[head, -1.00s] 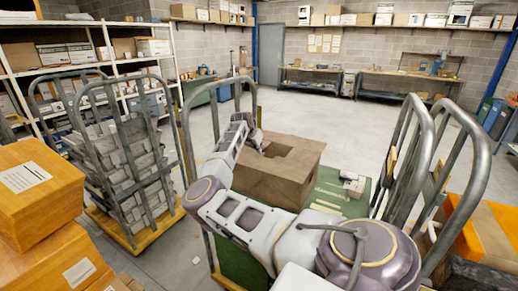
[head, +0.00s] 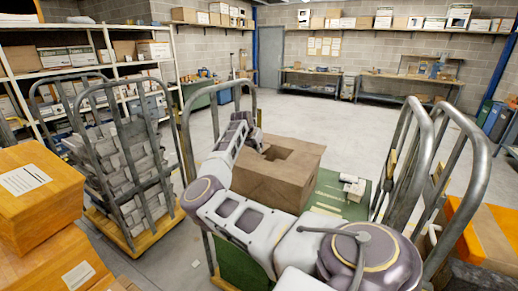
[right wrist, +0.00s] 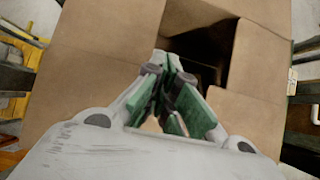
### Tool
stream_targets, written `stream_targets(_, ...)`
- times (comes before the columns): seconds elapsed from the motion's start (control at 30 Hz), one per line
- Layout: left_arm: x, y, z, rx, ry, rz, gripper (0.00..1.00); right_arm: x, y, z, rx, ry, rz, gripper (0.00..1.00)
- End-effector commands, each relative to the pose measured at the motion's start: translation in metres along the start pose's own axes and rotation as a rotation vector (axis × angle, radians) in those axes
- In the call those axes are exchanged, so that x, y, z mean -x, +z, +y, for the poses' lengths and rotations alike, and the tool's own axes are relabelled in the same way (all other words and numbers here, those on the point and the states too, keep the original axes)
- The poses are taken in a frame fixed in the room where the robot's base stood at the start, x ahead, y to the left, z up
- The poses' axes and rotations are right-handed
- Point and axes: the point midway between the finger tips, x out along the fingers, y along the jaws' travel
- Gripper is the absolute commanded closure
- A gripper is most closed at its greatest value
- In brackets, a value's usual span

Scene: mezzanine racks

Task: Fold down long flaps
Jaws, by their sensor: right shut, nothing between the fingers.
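An open-topped brown cardboard box (head: 268,185) stands in the middle of the head view, on a green surface. Its top is partly covered by flaps, with a dark opening left between them. In the right wrist view, the box's flaps (right wrist: 75,90) spread around the dark opening (right wrist: 205,45), with one flap on the right (right wrist: 260,60). My right gripper (right wrist: 168,62) is shut and empty, its green-padded fingers over the box top at the edge of the opening. I cannot tell whether the fingertips touch the cardboard. My left gripper is not in view.
Grey tubular cart rails (head: 188,140) rise left of the box, and more rails (head: 465,150) on the right. A loaded cart (head: 120,160) and orange boxes (head: 35,195) stand at left. Small white items (head: 352,186) lie right of the box. Floor behind is clear.

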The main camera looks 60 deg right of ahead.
Motion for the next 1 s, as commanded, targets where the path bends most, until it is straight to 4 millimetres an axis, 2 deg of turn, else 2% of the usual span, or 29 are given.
stream_targets(0.17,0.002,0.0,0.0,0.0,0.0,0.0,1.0,0.01,0.006,0.002,0.0,0.002,-0.001,1.0)
stream_targets(0.4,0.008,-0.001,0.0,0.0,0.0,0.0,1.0,0.037,0.023,0.006,-0.001,0.003,0.0,1.0)
stream_targets(1.0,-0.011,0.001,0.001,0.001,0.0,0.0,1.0,0.095,0.068,0.005,0.0,0.001,0.0,1.0)
